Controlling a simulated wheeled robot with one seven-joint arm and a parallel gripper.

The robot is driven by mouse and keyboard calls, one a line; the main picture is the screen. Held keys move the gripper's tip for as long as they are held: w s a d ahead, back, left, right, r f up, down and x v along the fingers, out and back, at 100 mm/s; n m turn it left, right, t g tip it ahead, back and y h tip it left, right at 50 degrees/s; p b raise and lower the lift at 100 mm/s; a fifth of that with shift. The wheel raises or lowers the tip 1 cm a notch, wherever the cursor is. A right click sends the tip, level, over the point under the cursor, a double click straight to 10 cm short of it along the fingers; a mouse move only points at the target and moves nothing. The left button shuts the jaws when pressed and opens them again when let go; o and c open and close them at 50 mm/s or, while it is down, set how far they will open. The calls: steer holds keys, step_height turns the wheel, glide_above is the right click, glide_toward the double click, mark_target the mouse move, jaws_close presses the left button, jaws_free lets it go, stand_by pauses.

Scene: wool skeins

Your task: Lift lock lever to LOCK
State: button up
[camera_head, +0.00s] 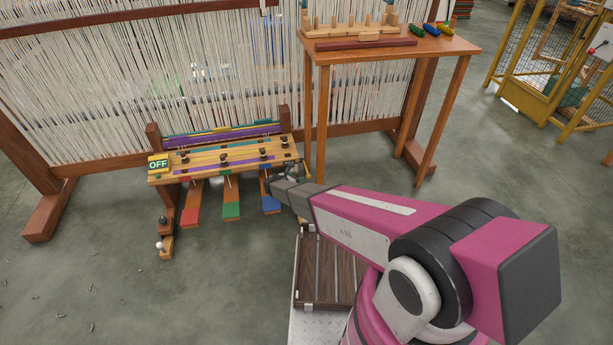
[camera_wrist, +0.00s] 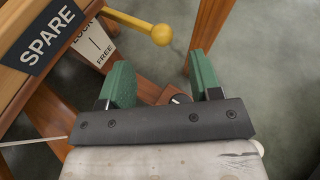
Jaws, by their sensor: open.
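In the wrist view, a white label (camera_wrist: 95,42) reads LOCK and FREE, with a short line between the words. I cannot tell whether a finger touches the knob.
A yellow ball-ended rod (camera_wrist: 161,35) sticks out beside the label, close to the fingers. A SPARE sign (camera_wrist: 44,37) is at upper left. Red (camera_head: 191,205), green (camera_head: 231,200) and blue (camera_head: 270,203) pedals hang near my gripper. A wooden table (camera_head: 390,52) stands behind right.

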mark_target(307, 177)
steer(key=x, duration=0.8)
